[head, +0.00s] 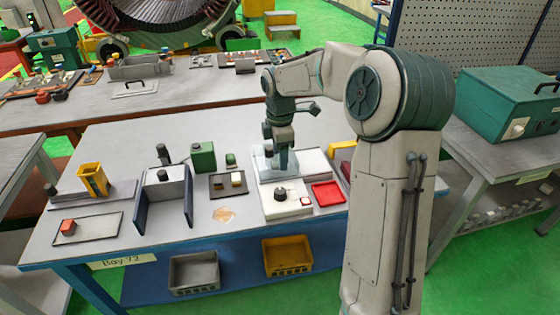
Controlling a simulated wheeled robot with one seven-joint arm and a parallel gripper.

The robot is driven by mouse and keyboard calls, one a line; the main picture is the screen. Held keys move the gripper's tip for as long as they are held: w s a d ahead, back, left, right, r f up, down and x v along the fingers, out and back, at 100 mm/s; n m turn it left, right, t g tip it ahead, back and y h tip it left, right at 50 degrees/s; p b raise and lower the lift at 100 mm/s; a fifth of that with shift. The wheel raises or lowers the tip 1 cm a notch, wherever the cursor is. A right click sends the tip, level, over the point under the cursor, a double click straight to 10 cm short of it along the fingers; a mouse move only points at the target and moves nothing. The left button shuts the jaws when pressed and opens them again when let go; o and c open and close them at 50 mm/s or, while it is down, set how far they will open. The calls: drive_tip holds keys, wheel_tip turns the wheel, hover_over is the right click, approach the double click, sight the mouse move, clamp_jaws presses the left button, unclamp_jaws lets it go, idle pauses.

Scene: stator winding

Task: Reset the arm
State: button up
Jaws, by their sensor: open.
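My arm (385,95) rises at the right and bends over the table (120,150). My gripper (275,155) points down above a pale see-through block or box (262,165) near the table's middle right. The gripper is open. Its fingertips are small here, and I cannot tell whether they touch the pale thing. I see nothing clearly held between them.
Close by are a white unit with a dark knob (287,203), a red tray (327,193) and a dark tray (229,185). Further left stand a green box (203,157), dark upright plates (189,195) and a yellow holder (93,179). The table's back is clear.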

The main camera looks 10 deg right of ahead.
idle(0.4)
drive_tip(key=s+r+m+t, duration=0.1)
drive_tip(key=s+r+m, duration=0.1)
drive_tip(key=s+m, duration=0.7)
drive_tip(key=s+r+m+t, duration=0.2)
drive_tip(key=s+m, duration=0.7)
drive_tip(key=s, duration=1)
drive_tip(key=shift+d+r, duration=0.15)
drive_tip(key=shift+r, duration=0.4)
